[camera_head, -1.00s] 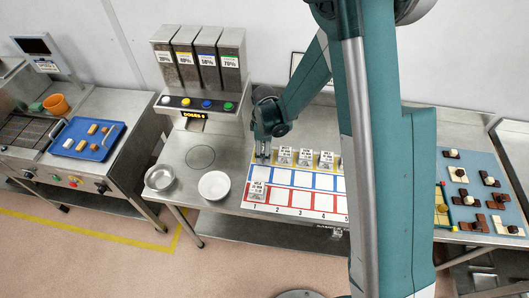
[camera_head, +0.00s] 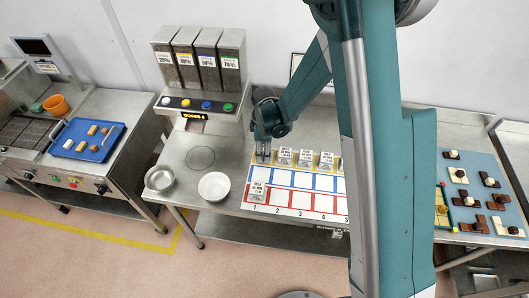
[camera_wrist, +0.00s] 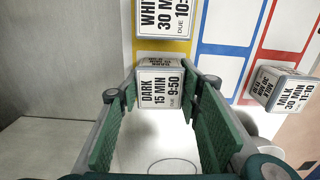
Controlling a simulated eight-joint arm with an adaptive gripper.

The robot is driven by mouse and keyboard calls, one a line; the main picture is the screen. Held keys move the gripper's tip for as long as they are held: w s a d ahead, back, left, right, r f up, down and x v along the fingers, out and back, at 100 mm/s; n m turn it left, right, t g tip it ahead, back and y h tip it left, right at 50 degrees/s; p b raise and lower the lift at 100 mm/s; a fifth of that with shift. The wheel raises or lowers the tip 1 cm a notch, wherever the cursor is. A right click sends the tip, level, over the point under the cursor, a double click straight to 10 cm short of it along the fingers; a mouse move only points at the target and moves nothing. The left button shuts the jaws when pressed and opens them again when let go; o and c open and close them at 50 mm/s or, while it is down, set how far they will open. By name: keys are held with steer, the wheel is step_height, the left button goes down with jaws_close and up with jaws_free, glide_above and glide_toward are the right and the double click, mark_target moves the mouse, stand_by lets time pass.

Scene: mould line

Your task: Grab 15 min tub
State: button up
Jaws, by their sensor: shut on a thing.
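The 15 min tub (camera_wrist: 160,92), labelled "DARK 15 MIN 9:50", stands upright between the green pads of my gripper (camera_wrist: 158,98) in the wrist view. The jaws are shut on its two sides. In the head view my gripper (camera_head: 262,157) is low over the left end of the board's back row; the tub is too small there to make out clearly. A tub labelled "WHITE 30 MIN" (camera_wrist: 165,18) is beside it, and a tub labelled "MILK 30 MIN" (camera_wrist: 284,92) stands to the right.
The marked board (camera_head: 282,177) has yellow, blue and red rows. Other tubs (camera_head: 305,157) stand in its back row, and one (camera_head: 257,190) is at the front left. A white bowl (camera_head: 214,186) and a metal bowl (camera_head: 160,178) are left of the board. The dispenser (camera_head: 202,80) stands behind them.

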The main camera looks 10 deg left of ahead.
steer(key=shift+r, duration=0.1)
steer(key=shift+r+b, duration=0.55)
steer(key=shift+r, duration=4.35)
steer(key=shift+r, duration=0.1)
step_height(320, 180, up, 7)
steer(key=p, duration=0.2)
steer(key=shift+s, duration=0.1)
